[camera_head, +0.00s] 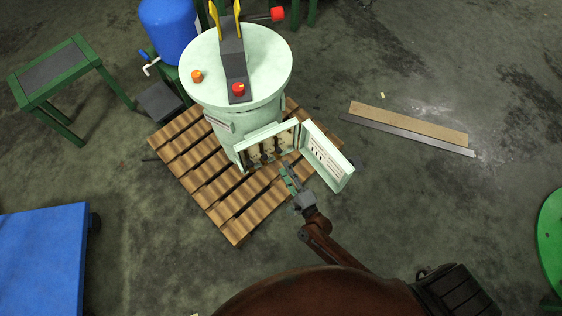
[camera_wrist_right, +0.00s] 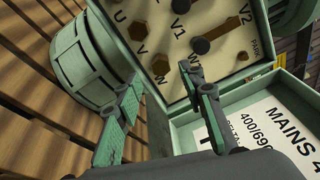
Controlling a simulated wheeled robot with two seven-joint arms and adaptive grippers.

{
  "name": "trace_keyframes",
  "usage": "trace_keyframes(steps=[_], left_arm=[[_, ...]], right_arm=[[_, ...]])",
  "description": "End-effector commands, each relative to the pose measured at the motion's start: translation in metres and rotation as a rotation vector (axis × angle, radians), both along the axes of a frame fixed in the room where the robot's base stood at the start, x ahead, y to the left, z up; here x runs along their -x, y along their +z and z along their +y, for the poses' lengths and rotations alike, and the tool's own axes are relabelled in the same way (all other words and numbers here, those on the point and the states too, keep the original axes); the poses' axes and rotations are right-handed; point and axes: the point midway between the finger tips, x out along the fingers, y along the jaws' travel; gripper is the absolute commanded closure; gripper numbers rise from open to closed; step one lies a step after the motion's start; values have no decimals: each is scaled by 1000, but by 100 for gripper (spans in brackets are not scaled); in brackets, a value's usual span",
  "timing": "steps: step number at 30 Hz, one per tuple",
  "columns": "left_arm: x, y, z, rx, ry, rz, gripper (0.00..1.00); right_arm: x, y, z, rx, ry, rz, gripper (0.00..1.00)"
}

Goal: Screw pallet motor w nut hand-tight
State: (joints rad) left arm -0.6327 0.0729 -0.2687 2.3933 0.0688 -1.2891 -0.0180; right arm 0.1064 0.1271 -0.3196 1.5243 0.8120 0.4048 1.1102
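The pale green motor housing (camera_head: 232,125) stands on a wooden pallet with its terminal box (camera_head: 243,156) open. In the right wrist view the cream terminal board (camera_wrist_right: 222,68) carries labels U, V, W, V1 and V2. Brass hex nuts show by U (camera_wrist_right: 138,31) and by V (camera_wrist_right: 160,65). The W label is visible between my fingers; I cannot make out a nut there, and the right finger covers part of that area. My right gripper (camera_head: 288,172) is at the box's front edge. Its green-padded fingers (camera_wrist_right: 160,88) are apart, with nothing visible held between them. My left gripper is not in view.
The box's open cover (camera_head: 326,156), with a printed label inside, stands close to the right of my gripper. The pallet (camera_head: 205,182) lies below. A plank (camera_head: 410,122) lies on the floor at right.

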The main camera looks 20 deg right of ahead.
Motion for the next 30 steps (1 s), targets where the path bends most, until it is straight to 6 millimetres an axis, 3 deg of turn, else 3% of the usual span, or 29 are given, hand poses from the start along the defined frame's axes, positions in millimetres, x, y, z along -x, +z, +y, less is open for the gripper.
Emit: trace_keyframes(steps=[3,10,30], left_arm=[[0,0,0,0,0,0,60],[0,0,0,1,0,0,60],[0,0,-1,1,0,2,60]], right_arm=[[27,0,-2,-1,-1,1,64],[58,0,-5,0,-1,0,64],[65,0,-5,-1,0,-1,64]])
